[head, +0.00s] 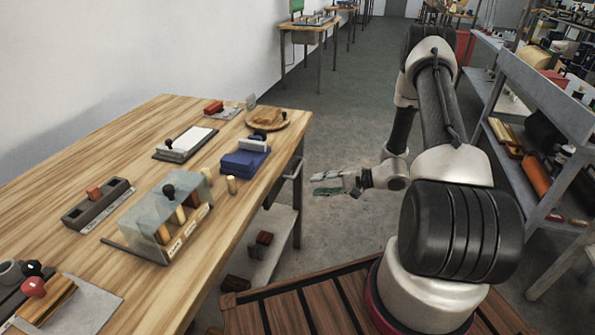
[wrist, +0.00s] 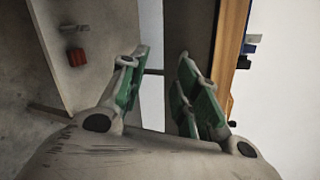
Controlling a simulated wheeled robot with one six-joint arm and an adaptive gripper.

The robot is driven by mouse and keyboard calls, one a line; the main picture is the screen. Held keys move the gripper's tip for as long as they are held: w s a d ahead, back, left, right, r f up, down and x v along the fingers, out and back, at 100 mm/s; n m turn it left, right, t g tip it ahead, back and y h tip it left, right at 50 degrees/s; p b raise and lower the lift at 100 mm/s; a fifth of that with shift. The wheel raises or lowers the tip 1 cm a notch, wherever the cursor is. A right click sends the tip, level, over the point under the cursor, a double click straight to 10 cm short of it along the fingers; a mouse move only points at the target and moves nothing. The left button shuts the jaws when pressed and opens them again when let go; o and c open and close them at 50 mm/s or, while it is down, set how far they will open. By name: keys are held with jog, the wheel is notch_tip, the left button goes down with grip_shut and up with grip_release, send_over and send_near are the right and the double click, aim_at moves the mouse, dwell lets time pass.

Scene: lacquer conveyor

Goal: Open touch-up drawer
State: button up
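The touch-up drawer sits under the right edge of the wooden bench, and its handle (head: 292,172) sticks out below the tabletop. In the wrist view a dark grey panel (wrist: 187,25) runs beneath the bench edge. I cannot pick out the handle clearly there. My gripper (head: 325,185) is to the right of the handle, apart from it, with its fingers pointing at the bench. In the wrist view my gripper (wrist: 158,85) is open, its two green-padded fingers spread. A thin dark bar (wrist: 153,72) shows between them; I cannot tell whether it is the handle.
The wooden bench (head: 135,120) holds a glass-sided box (head: 165,222), a blue block (head: 243,163) and several stamps. A lower shelf (head: 281,232) bears dark red blocks (head: 264,238). Grey racks (head: 545,95) stand on the right.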

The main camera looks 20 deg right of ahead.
aim_at(298, 168)
jog(key=w+a+n, duration=0.1)
jog(key=w, duration=0.2)
jog(key=w+a+t, duration=0.1)
jog(key=w+a, duration=0.1)
jog(key=w, duration=0.1)
jog(key=w+a+n+t, duration=0.1)
jog(key=w+a, duration=0.1)
jog(key=shift+w+a+r+n, duration=0.15)
jog(key=shift+w+r+n, duration=0.15)
jog(key=shift+w+r, duration=0.1)
jog(key=shift+c, duration=0.2)
grip_shut()
